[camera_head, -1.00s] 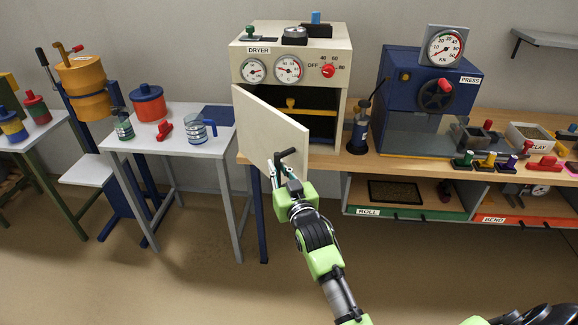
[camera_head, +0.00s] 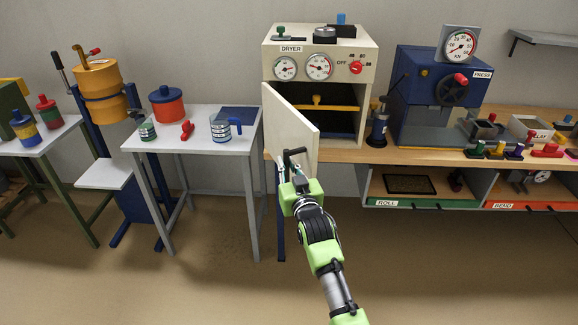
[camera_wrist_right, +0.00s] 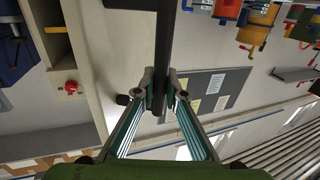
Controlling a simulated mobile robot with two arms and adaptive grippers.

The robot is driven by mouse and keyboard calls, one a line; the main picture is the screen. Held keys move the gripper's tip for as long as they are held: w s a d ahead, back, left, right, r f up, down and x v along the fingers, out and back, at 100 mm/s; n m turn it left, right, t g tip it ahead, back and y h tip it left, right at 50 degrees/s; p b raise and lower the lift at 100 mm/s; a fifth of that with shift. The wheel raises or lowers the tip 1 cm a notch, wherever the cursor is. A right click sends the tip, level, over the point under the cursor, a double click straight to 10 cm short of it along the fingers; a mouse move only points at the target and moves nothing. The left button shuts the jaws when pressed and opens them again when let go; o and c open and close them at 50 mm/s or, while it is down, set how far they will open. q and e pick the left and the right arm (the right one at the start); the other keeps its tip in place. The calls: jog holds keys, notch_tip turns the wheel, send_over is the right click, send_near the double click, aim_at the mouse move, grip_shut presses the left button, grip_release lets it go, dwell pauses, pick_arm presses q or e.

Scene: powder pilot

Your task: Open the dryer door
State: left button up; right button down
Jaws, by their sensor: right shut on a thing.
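The dryer (camera_head: 345,50) is a cream box labelled DRYER on the wooden bench. Its cream door (camera_head: 290,125) hangs from the left side and stands well open, swung out toward me. The dark inside shows a yellow bar (camera_head: 325,106). A black handle (camera_head: 294,153) is on the door's free edge. My right gripper (camera_head: 290,172) is at that handle, its fingers closed around it. In the right wrist view the two fingers (camera_wrist_right: 160,95) pinch the dark handle bar (camera_wrist_right: 165,45). My left gripper is not in view.
A blue press (camera_head: 425,95) stands right of the dryer. A dark blue bottle-like tool (camera_head: 377,128) is on the bench between them. A white table (camera_head: 195,145) with a mug, a red part and a pot is at left. The floor in front is clear.

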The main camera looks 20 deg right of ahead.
jog(key=c, duration=2.3)
grip_release()
jog(key=shift+d+r, duration=0.15)
jog(key=shift+c, duration=0.2)
jog(key=o, duration=0.3)
jog(key=shift+w, duration=0.1)
jog(key=s, duration=1.2)
jog(key=shift+c, duration=0.5)
